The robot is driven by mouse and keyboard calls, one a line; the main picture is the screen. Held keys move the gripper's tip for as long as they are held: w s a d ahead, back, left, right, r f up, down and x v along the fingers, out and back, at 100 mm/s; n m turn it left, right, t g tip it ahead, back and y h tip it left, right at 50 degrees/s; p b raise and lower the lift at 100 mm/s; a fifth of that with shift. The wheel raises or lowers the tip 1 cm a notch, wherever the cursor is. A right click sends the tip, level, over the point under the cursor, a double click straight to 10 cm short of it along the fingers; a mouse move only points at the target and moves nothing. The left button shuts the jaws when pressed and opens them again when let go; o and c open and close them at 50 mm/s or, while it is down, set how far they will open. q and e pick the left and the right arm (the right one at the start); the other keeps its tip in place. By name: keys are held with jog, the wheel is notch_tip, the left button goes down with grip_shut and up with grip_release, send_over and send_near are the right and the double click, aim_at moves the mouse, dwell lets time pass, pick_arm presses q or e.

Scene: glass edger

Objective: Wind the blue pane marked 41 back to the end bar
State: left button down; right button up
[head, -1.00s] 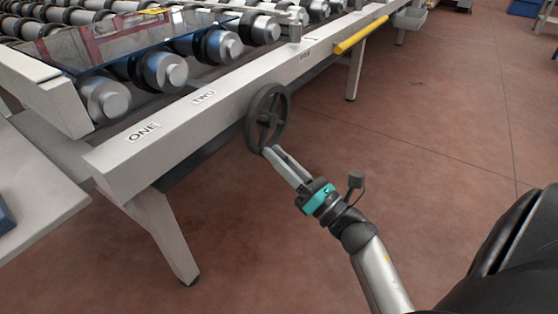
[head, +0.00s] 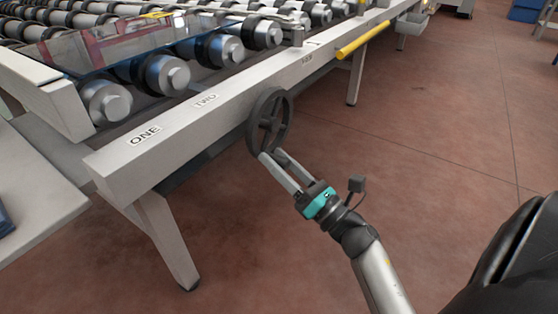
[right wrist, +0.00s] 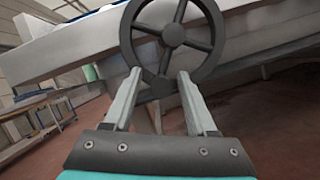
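The blue-tinted glass pane (head: 120,42) lies across the rollers in the head view; no number is readable on it. A pale end bar (head: 50,92) crosses the near left end of the rollers, close to the pane's near corner. A dark spoked handwheel (head: 270,122) stands on the side of the frame rail. My right gripper (head: 271,155) is at the wheel's lower rim, its fingers apart. In the right wrist view the fingers (right wrist: 160,75) stand spread in front of the wheel (right wrist: 173,32); contact cannot be told. My left gripper is not in view.
The pale rail (head: 180,118) carries the labels ONE (head: 144,135) and TWO (head: 206,101). A yellow bar (head: 362,40) sticks out farther along it. A pale table (head: 35,205) is at the left. The red floor right of the wheel is clear.

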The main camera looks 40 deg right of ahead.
jog(key=shift+s+d+f, duration=0.15)
jog(key=shift+s+f, duration=0.1)
jog(key=shift+s, duration=0.3)
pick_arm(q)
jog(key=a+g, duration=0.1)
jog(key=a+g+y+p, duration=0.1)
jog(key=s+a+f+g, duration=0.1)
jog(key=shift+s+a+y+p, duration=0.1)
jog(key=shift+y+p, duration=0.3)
pick_arm(e)
jog(key=v, duration=1.4)
jog(key=shift+r, duration=0.1)
